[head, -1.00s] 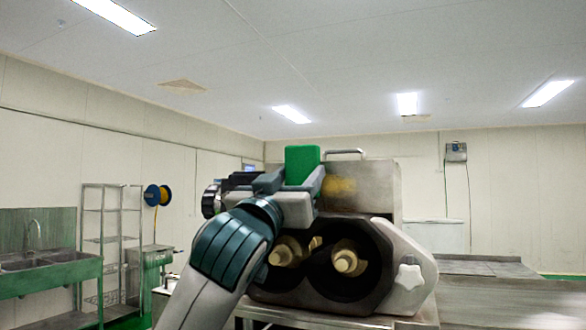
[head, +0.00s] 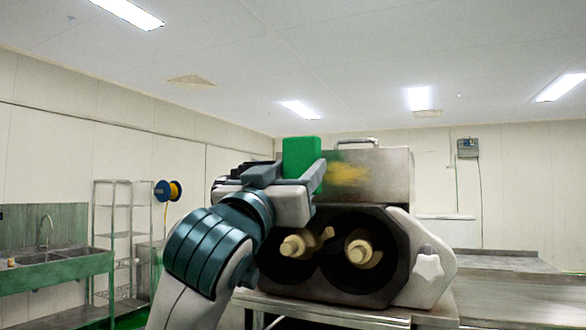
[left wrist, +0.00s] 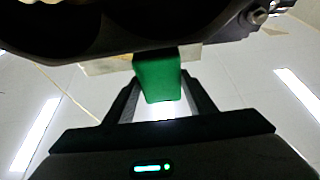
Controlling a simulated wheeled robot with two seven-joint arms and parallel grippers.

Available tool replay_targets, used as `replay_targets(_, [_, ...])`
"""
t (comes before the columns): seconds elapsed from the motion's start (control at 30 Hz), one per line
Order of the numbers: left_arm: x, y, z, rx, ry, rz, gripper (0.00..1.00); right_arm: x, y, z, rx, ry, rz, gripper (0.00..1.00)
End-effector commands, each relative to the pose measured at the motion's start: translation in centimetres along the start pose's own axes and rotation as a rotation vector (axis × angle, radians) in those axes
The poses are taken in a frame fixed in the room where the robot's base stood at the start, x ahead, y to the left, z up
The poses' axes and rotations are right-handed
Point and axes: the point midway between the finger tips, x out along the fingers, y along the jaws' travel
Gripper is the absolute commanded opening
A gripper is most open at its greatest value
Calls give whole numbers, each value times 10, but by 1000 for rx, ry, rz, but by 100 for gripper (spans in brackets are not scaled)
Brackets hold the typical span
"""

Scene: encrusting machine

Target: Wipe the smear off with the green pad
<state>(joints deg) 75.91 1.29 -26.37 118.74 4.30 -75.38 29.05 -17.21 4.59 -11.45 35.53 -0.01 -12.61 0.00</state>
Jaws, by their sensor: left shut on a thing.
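The green pad (head: 297,158) is upright in my left gripper (head: 296,178), which is shut on it. The pad is at the left part of the steel box on top of the encrusting machine (head: 395,172). The yellow-brown smear (head: 348,174) shows on the box's front face, just right of the pad, and its left end may be hidden behind it. I cannot tell whether the pad touches the face. My right gripper is out of view.
Below the box are two dark round openings with cream-coloured shafts (head: 360,251) and a white star knob (head: 428,265). A handle (head: 357,142) stands on top. A steel table (head: 520,285) is at right; a sink (head: 50,258) and rack (head: 122,240) are at left.

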Motion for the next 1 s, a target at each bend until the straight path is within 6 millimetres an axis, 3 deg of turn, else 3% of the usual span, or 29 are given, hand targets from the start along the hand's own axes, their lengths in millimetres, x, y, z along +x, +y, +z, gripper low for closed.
replay_targets(0.03, [0, 4, 11, -3, -13, 6, 32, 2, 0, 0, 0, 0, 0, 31])
replay_targets(0.27, [0, 4, 10, -4, -13, 6, 32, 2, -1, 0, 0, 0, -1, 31])
replay_targets(1.0, [-28, 3, -4, -4, -10, 5, 32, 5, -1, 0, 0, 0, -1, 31])
